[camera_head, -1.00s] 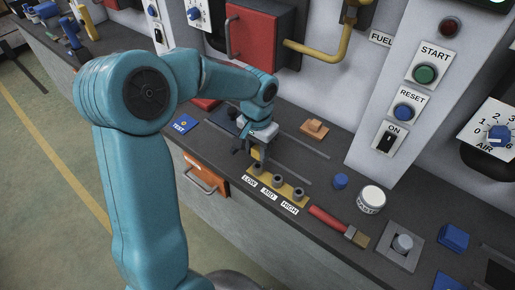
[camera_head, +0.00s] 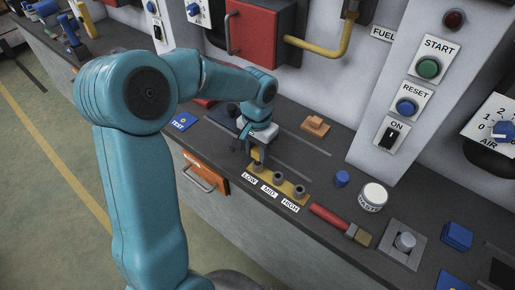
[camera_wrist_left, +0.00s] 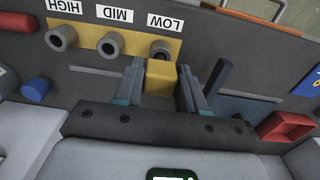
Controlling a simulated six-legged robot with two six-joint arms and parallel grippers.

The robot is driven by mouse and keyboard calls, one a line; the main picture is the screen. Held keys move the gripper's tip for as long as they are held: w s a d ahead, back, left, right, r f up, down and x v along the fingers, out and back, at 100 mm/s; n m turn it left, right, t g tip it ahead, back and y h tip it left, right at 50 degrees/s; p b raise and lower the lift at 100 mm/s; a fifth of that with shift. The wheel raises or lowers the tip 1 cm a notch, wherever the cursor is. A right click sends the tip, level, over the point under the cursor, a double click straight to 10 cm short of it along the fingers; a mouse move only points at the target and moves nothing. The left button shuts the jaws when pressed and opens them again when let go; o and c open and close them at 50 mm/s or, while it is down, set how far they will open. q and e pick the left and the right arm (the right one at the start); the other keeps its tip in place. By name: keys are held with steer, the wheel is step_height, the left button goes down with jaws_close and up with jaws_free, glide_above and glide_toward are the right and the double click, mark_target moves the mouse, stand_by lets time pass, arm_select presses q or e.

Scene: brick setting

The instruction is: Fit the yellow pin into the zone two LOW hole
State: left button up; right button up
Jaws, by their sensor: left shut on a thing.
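My left gripper (camera_head: 257,146) reaches down over the LOW end of the yellow socket plate (camera_head: 289,186). In the left wrist view, its fingers (camera_wrist_left: 161,88) are shut on the yellow pin (camera_wrist_left: 160,78), which shows as a yellow block. The LOW hole (camera_wrist_left: 161,47) lies just beyond the pin there, partly hidden by it. I cannot tell whether the pin's lower end is in the hole. The MID hole (camera_wrist_left: 110,43) and HIGH hole (camera_wrist_left: 61,37) are empty-looking round sockets beside it. My right gripper is not in view.
A red-handled brush (camera_head: 341,222), a small blue knob (camera_head: 342,179) and a white round tub (camera_head: 373,196) stand right of the plate. An orange block (camera_head: 315,125) sits behind. An orange panel with a handle (camera_head: 206,175) is on the bench front.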

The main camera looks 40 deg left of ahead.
mark_target(257, 149)
arm_select(q)
steer(key=shift+f+b, duration=1.05)
steer(key=shift+f, duration=0.3)
steer(key=o, duration=1.6)
steer(key=shift+o, duration=0.2)
steer(key=shift+r, duration=0.1)
steer(key=shift+r+p, duration=2.5)
steer(key=shift+r, duration=0.55)
steer(key=shift+f, duration=0.1)
steer(key=shift+s, duration=0.1)
